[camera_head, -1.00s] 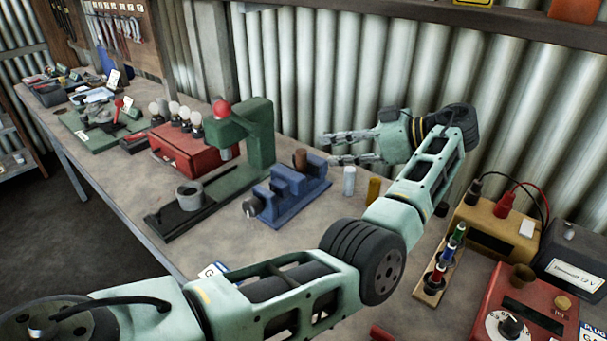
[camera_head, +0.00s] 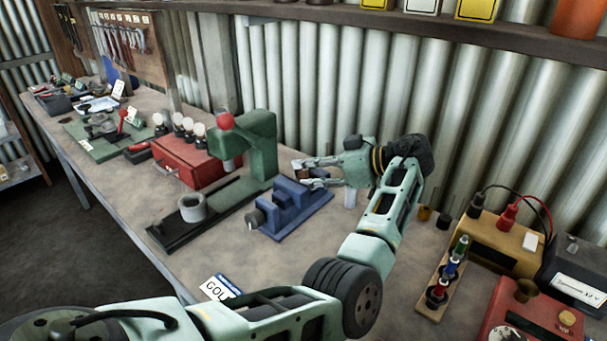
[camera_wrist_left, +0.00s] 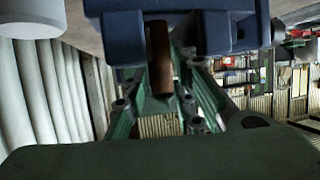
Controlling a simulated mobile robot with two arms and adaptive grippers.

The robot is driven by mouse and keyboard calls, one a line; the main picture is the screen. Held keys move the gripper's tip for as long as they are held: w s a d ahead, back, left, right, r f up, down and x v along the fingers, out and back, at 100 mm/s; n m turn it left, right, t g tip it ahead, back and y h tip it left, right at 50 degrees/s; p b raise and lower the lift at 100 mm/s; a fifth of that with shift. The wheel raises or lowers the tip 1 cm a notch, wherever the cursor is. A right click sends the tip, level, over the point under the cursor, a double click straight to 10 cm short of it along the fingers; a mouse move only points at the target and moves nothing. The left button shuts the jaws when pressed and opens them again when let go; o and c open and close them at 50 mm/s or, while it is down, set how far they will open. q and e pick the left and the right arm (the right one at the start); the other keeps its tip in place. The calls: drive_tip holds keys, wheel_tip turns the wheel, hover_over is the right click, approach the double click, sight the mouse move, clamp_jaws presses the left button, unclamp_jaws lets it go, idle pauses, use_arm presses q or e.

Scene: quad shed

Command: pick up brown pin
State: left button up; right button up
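The brown pin (camera_wrist_left: 160,58) stands in the blue vise-like fixture (camera_head: 286,213). In the wrist view it lies between the two fingers of my left gripper, in front of the blue fixture body (camera_wrist_left: 225,35). My left gripper (camera_head: 301,173) is in the head view, reaching in from the right over the back of the fixture. Its two fingers are spread, one on the far side and one on the near side of the pin's place. The fingers partly hide the pin in the head view. I cannot tell whether they touch it. My right gripper is not in view.
A green press (camera_head: 258,145) and a red box (camera_head: 185,160) stand left of the fixture. A grey cylinder (camera_head: 350,197) and a brass one (camera_head: 424,213) stand right, near my arm. A corrugated wall (camera_head: 315,90) rises close behind. Bare bench lies in front of the fixture.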

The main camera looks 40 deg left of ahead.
use_arm(q)
drive_tip(key=shift+d, duration=0.1)
drive_tip(key=shift+c, duration=0.5)
clamp_jaws()
drive_tip(key=shift+a+r, duration=0.15)
drive_tip(key=shift+a, duration=0.05)
